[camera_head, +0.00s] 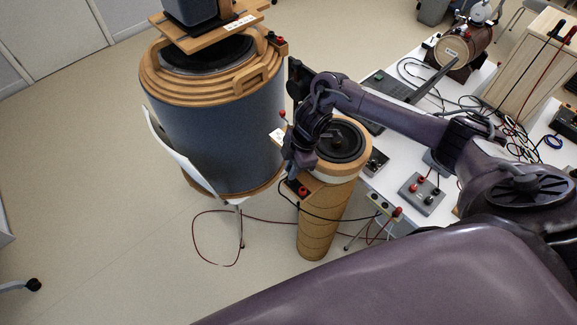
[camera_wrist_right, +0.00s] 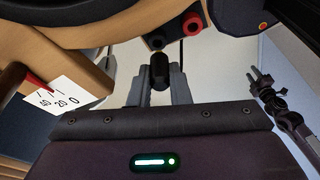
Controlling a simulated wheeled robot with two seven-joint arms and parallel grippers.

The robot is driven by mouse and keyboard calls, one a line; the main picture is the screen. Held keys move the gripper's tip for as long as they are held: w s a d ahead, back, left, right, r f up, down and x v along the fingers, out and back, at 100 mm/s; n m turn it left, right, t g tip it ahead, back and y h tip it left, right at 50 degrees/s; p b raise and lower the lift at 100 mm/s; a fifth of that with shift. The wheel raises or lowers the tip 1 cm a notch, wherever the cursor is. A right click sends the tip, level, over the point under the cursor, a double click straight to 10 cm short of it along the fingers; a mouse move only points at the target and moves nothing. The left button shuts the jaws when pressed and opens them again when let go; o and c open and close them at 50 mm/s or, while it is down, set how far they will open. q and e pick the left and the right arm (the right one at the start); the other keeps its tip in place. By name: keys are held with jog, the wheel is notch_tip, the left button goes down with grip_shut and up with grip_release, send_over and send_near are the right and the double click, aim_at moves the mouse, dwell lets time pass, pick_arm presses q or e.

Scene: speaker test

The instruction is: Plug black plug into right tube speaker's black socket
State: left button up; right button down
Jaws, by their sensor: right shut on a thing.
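The tube speaker (camera_head: 316,226) is a narrow wooden column with a round black driver on top, in the head view. On its side panel are a red socket (camera_wrist_right: 191,22) and a black socket (camera_wrist_right: 156,42), seen close in the wrist view. My right gripper (camera_wrist_right: 159,86) is shut on the black plug (camera_wrist_right: 159,70). The plug points towards the panel, just below the black socket in the picture; whether they touch is unclear. In the head view my right gripper (camera_head: 293,178) is beside the speaker's upper side, hiding the plug.
A large grey drum speaker (camera_head: 213,130) with wooden rings stands at the left. A cable (camera_head: 265,219) loops over the open floor.

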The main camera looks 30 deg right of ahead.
jog(key=shift+d+f, duration=0.15)
jog(key=shift+d, duration=0.05)
jog(key=shift+w, duration=0.15)
pick_arm(q)
jog(key=shift+s, duration=0.15)
pick_arm(e)
jog(key=shift+s, duration=0.2)
jog(key=shift+f, duration=0.2)
pick_arm(q)
jog(key=shift+s+r+p, duration=0.1)
jog(key=shift+r+p, duration=0.2)
jog(key=shift+p, duration=0.1)
pick_arm(e)
jog(key=shift+w, duration=0.1)
dwell(0.5)
pick_arm(q)
jog(key=shift+f+b, duration=0.65)
pick_arm(e)
jog(key=shift+f, duration=0.9)
jog(key=c, duration=1.3)
grip_release()
